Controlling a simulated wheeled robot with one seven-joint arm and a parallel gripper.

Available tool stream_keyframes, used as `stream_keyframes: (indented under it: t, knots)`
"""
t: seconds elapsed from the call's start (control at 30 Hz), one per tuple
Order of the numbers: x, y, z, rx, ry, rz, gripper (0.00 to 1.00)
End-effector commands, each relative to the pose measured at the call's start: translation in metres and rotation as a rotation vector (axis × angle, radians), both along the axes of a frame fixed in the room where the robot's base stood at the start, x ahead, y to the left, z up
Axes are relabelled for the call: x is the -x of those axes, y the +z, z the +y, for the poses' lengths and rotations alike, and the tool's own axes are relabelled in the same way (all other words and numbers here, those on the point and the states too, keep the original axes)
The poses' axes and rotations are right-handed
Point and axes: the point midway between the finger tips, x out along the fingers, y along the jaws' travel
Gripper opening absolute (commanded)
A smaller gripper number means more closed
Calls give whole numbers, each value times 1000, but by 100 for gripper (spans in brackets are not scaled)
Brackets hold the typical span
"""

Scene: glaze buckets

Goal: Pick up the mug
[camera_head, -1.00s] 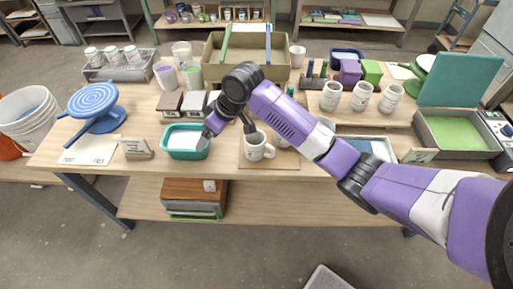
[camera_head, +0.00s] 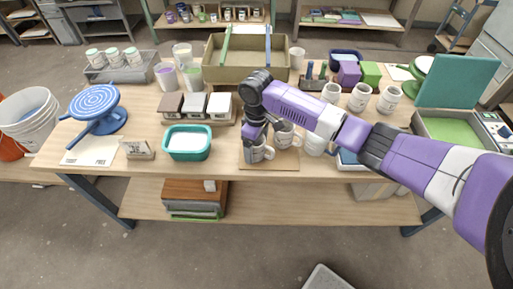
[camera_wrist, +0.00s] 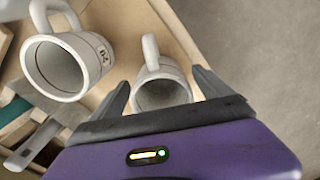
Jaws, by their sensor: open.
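A white-grey mug (camera_head: 256,154) stands upright on a thin wooden board (camera_head: 285,164) near the table's front edge. My gripper (camera_head: 264,138) is just above it, pointing down, and partly covers it. In the wrist view my gripper (camera_wrist: 160,83) is open, with this mug (camera_wrist: 160,94) between the two fingertips, handle pointing away. I cannot tell whether the fingers touch it. A second mug (camera_head: 286,137) stands close behind and to the right; a mug with a dark label (camera_wrist: 68,66) shows at left in the wrist view, outside the fingers.
A teal tub (camera_head: 188,143) with white contents stands left of the board. Another light mug (camera_head: 316,144) stands to the right, near my arm. Several glaze jars (camera_head: 360,97) stand behind, and an olive crate (camera_head: 245,68) is at the back. Bare tabletop lies in front of the tub.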

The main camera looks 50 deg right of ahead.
Motion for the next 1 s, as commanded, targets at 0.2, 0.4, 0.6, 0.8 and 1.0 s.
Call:
stream_keyframes:
  t: [0.2, 0.4, 0.6, 0.8, 1.0]
  knots:
    - [0, -11, 0, 0, 1, 0, 89]
    - [0, -10, 0, 0, 1, -1, 77]
    - [0, -10, 0, 0, 1, -1, 38]
    - [0, -9, 0, 1, 1, -2, 7]
    - [-1, -9, 0, 1, 1, -2, 7]
